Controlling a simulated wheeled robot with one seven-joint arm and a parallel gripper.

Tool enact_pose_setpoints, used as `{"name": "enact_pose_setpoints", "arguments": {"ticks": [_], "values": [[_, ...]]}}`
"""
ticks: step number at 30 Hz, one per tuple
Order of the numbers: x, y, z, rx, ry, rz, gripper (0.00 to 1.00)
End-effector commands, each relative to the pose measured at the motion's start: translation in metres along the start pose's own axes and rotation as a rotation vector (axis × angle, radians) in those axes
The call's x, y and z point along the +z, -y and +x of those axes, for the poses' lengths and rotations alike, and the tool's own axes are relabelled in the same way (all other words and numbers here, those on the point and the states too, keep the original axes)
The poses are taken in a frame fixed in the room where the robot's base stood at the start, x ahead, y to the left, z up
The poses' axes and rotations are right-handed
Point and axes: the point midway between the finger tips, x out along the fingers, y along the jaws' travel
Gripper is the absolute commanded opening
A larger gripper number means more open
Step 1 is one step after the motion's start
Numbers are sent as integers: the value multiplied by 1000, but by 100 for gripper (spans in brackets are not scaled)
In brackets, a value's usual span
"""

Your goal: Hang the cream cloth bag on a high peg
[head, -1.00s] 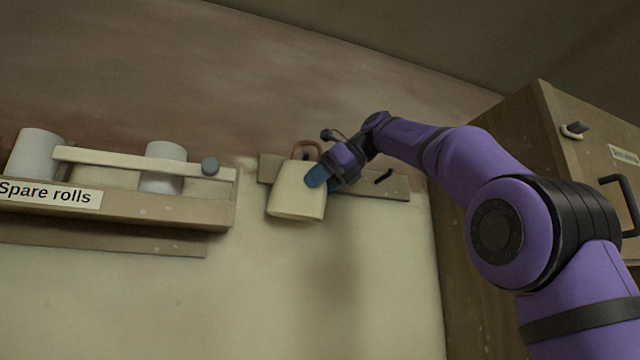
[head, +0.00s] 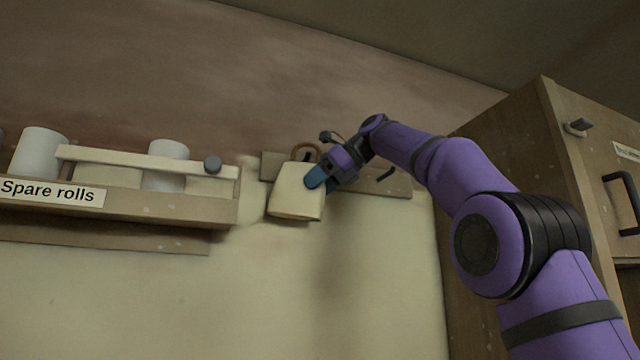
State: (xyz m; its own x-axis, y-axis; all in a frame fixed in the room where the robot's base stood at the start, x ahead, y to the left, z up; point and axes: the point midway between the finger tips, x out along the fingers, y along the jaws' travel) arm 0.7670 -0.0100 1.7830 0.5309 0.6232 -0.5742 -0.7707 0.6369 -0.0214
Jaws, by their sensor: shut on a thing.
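The cream cloth bag (head: 295,194) is in front of the left part of the wooden peg board (head: 400,188) on the wall. Its brown loop handle (head: 304,149) stands up above it, and a dark peg tip (head: 307,157) shows within the loop. I cannot tell whether the loop rests on that peg. My gripper (head: 316,178) is shut on the bag's upper right edge with its blue fingertips. Another dark peg (head: 386,174) is bare on the right part of the board. My gripper and the bag hide the middle of the board.
On the left, a wall shelf labelled "Spare rolls" (head: 150,203) holds white rolls (head: 166,152) behind a rail. On the right stands a wooden cabinet (head: 490,150) with dark handles (head: 622,203). The wall below the bag is clear.

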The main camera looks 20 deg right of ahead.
Motion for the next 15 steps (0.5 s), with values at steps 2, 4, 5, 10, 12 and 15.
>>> {"name": "enact_pose_setpoints", "arguments": {"ticks": [2, 4, 5, 10, 12, 15], "values": [[1, 2, 1, 0, 1, 0, 28], [2, 4, 3, 0, 1, 1, 28], [2, 5, 3, -1, 1, 1, 28], [4, 9, 5, -1, 2, 1, 28], [5, 10, 7, 0, 1, 1, 28], [6, 12, 8, 0, 1, 0, 28]]}}
